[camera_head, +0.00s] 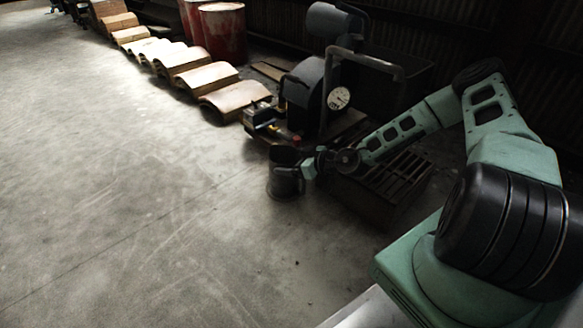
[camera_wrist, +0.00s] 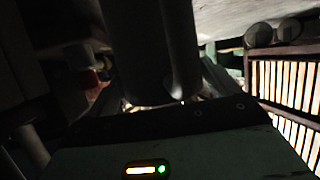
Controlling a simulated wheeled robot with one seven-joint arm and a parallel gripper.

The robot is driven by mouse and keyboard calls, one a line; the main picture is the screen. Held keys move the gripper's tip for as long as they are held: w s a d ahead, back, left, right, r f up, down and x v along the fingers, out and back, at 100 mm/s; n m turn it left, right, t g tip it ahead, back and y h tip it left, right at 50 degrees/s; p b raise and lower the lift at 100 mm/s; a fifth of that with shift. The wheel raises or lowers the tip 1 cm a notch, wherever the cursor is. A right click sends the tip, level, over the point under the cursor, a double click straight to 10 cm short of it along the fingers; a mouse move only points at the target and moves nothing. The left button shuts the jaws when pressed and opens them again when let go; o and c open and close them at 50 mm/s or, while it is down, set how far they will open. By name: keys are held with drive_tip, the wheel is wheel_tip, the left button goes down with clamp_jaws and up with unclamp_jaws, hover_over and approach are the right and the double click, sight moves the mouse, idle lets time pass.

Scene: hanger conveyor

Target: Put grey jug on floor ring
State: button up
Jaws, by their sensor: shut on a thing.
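The grey jug (camera_head: 285,184) is a dark grey vessel in the middle of the head view, at the end of my outstretched arm. My gripper (camera_head: 304,168) is shut on its right side. The jug looks upright and low over the concrete; I cannot tell whether its base touches the floor. In the wrist view the jug (camera_wrist: 145,50) is a large dark shape close in front of the gripper, with its outline lost in shadow. I cannot make out a floor ring in either view.
A dark machine with a round white gauge (camera_head: 339,98) stands just behind the jug. A slatted dark crate (camera_head: 391,178) is right of it, under my forearm. Curved tan pieces (camera_head: 234,97) and red drums (camera_head: 222,32) line the back. The concrete floor (camera_head: 120,210) at left is clear.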

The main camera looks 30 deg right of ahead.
drive_tip(key=shift+r, duration=0.1)
drive_tip(key=o, duration=1.1)
drive_tip(key=shift+f, duration=0.2)
drive_tip(key=shift+s+d+r+p, duration=0.1)
drive_tip(key=shift+s+r+p, duration=0.05)
drive_tip(key=shift+r+p, duration=0.2)
drive_tip(key=shift+p+v, duration=3.5)
drive_tip(key=shift+v, duration=2.25)
